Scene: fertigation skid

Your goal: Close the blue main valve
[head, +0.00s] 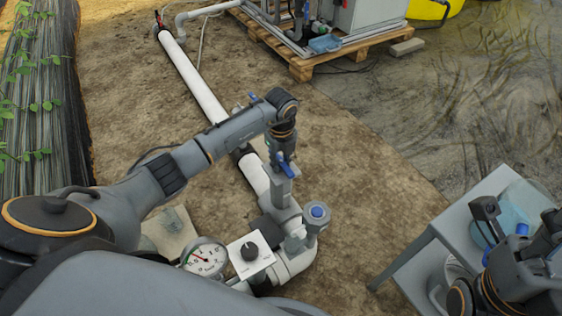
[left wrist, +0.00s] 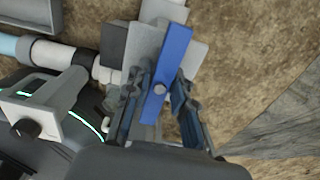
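The blue main valve has a flat blue lever (left wrist: 166,72) with a round bolt, on a grey valve body in the white pipe line. In the head view part of the blue lever (head: 285,168) shows below my left wrist. My left gripper (left wrist: 158,82) is over the valve, with one finger on each side of the lever. The fingers stand apart and a gap shows beside the lever, so I do not see it clamped. My right gripper (head: 516,212) is at the lower right, its fingers apart and empty, away from the valve.
A pressure gauge (head: 205,257), a white box with a black knob (head: 250,256) and a blue-capped fitting (head: 317,212) stand close to the valve. A grey bench (head: 428,248) is at the right. A pallet (head: 302,66) with equipment stands at the back. Bare soil lies between.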

